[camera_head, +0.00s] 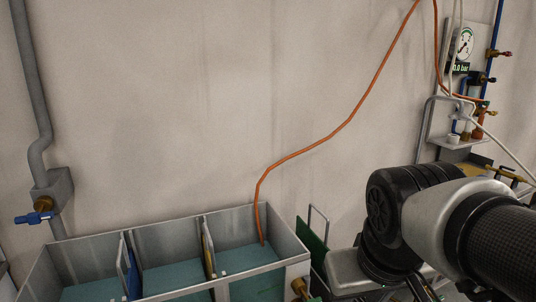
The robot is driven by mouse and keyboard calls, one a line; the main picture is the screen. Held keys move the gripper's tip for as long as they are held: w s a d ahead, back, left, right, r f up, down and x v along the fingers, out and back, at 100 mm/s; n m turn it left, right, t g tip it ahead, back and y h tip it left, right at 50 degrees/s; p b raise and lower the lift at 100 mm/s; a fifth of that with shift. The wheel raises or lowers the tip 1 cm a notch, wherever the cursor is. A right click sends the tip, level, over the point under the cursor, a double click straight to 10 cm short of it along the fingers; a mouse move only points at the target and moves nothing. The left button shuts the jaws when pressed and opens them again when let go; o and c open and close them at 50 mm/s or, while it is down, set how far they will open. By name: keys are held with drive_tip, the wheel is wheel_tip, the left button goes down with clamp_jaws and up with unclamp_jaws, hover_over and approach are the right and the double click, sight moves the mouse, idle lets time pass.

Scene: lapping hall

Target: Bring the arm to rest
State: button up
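My arm fills the lower right of the head view, with a black ribbed joint and a silver and dark textured link. It passes in front of the equipment behind it. My gripper cannot be made out in this view, so its fingers and anything between them are not shown.
A grey tank (288,241) with several compartments of teal liquid stands at the lower left and middle. An orange hose (330,137) runs down into its right compartment. A blue-handled valve (36,217) sits on the left pipe (32,85). A gauge (464,44) hangs at the upper right.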

wheel_tip(320, 180, up, 19)
drive_tip(key=s+m+t+p, duration=0.1)
drive_tip(key=s+p, duration=0.1)
drive_tip(key=p, duration=1.6)
drive_tip(key=shift+r, duration=0.2)
